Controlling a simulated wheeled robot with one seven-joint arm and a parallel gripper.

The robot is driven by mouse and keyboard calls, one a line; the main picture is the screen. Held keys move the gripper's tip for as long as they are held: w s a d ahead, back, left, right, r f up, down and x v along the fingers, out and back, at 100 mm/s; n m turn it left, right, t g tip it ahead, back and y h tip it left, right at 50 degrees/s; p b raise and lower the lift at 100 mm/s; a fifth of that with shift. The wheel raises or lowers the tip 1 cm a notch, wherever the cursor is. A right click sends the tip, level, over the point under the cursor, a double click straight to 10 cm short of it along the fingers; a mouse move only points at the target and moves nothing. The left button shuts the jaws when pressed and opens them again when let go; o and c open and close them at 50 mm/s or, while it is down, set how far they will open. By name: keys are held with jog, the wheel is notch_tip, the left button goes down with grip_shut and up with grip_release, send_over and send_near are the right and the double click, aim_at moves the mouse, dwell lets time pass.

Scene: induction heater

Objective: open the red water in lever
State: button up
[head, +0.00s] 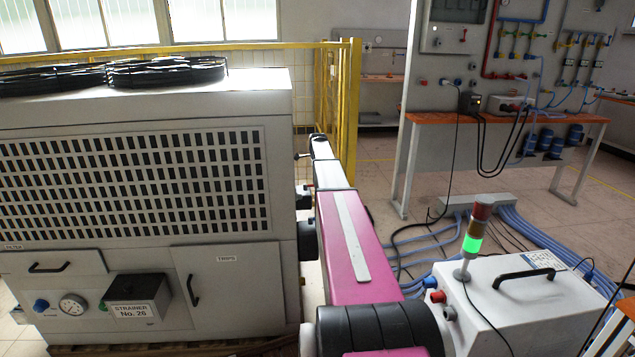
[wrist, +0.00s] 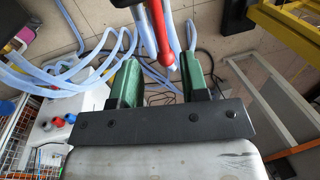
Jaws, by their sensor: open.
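In the wrist view a red lever (wrist: 157,38) with a rounded end comes down from the top edge. Its end shows between the green fingers of my gripper (wrist: 158,62). The fingers are open, with a gap on each side of the lever, and hold nothing. I cannot tell whether the lever end is between the fingers in depth or beyond them. The lever's mount is outside the wrist view. In the head view my pink arm reaches away past the right side of the grey machine (head: 130,95); the red lever and my fingers cannot be made out there.
Pale blue hoses (wrist: 100,58) run behind the fingers. A white box (head: 520,300) with a green-lit signal tower (head: 473,240) stands right of my arm. A yellow railing (head: 350,105) stands behind the machine. A panel with an orange shelf (head: 500,118) is at the back right.

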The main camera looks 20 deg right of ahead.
jog(key=shift+s+a+r, duration=0.1)
jog(key=shift+s+r, duration=0.05)
jog(key=shift+r, duration=0.75)
jog(key=shift+s+r, duration=0.2)
jog(key=shift+r, duration=0.65)
jog(key=shift+s+a+r, duration=0.1)
jog(key=shift+s+r, duration=0.05)
jog(key=shift+r, duration=0.75)
